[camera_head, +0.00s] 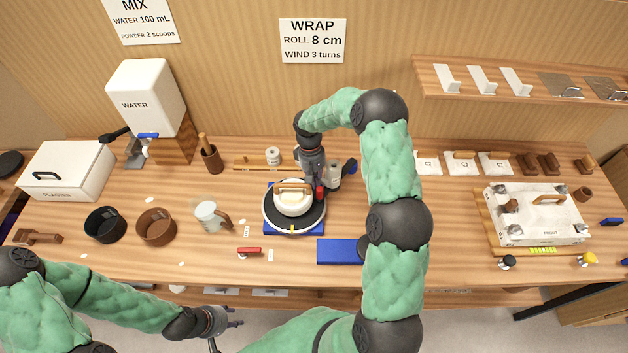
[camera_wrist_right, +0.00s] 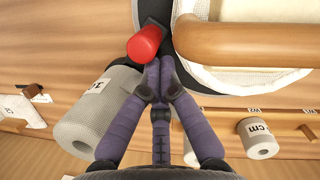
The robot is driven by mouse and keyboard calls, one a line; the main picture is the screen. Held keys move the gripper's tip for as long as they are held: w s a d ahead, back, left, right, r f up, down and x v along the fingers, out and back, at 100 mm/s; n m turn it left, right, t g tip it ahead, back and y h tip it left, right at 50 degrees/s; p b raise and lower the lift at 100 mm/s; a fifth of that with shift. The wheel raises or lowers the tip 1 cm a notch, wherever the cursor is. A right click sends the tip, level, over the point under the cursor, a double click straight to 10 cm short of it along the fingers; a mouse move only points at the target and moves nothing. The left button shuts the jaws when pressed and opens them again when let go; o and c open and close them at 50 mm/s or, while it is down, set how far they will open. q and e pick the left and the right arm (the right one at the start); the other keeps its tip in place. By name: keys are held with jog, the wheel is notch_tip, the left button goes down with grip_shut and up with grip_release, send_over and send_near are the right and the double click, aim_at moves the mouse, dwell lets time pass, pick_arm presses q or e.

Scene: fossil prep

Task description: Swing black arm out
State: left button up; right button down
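A round turntable (camera_head: 268,222) with a black rim stands on a blue base at mid-table, carrying a white piece (camera_head: 290,205) with a wooden handle. A red knob (camera_head: 319,192) is at its far right edge; in the right wrist view the red knob (camera_wrist_right: 145,43) sits by a short dark bar (camera_wrist_right: 153,27), perhaps part of the black arm, mostly hidden. My right gripper (camera_wrist_right: 160,68) is over that edge, its purple fingers together right beside the knob; I see nothing clearly between them. My left gripper (camera_head: 234,316) is low in front of the table, empty, fingertips apart.
A grey-white roll (camera_wrist_right: 97,108) stands close to my right gripper, and a smaller roll (camera_wrist_right: 258,138) is farther off. A white water tank (camera_head: 147,97) is at back left.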

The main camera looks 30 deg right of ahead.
jog(key=shift+s+d+n+h, duration=0.1)
jog(key=shift+s+d+n, duration=0.15)
jog(key=shift+s+n, duration=0.35)
jog(key=shift+s+d+n+h, duration=0.1)
jog(key=shift+s+d+n, duration=0.15)
jog(key=shift+s, duration=0.5)
jog(key=shift+s+d+n+h, duration=0.1)
jog(key=shift+s+d+n, duration=0.1)
jog(key=shift+s+n, duration=0.4)
jog(key=s+d+n+h+b, duration=0.1)
jog(key=s+d+n, duration=0.4)
jog(key=s+d, duration=0.3)
jog(key=shift+s+d+t+b, duration=0.15)
jog(key=shift+s+t+b, duration=0.15)
jog(key=shift+s, duration=0.05)
jog(key=shift+d, duration=0.1)
